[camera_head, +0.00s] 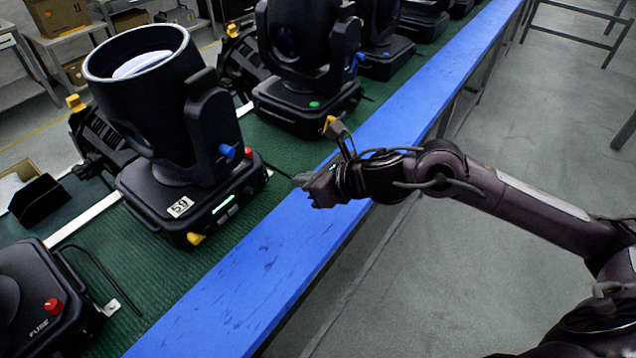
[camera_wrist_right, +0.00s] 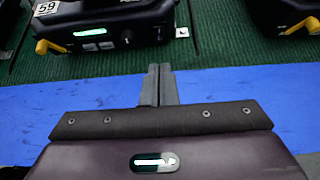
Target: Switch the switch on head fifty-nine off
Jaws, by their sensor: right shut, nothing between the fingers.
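Head fifty-nine (camera_head: 178,170) is a black moving-head lamp with a wide round barrel, standing on the green mat. Its white label (camera_head: 181,206) reads 59. A yellow lever (camera_head: 195,238) sits low on its base, and a red knob and a blue knob (camera_head: 227,151) are higher up. In the right wrist view its base front (camera_wrist_right: 100,28) shows the label, the yellow lever (camera_wrist_right: 47,47), a lit green strip and a small round knob. Which part is the switch I cannot tell for sure. My right gripper (camera_head: 301,182) is shut and empty over the blue edge, apart from the head. My left gripper is out of view.
The blue table edge (camera_head: 263,270) runs along the front of the green mat (camera_head: 165,315). Several similar heads (camera_head: 305,95) stand in a row behind. A unit marked FUSE (camera_head: 40,300) with a red knob sits at the lower left.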

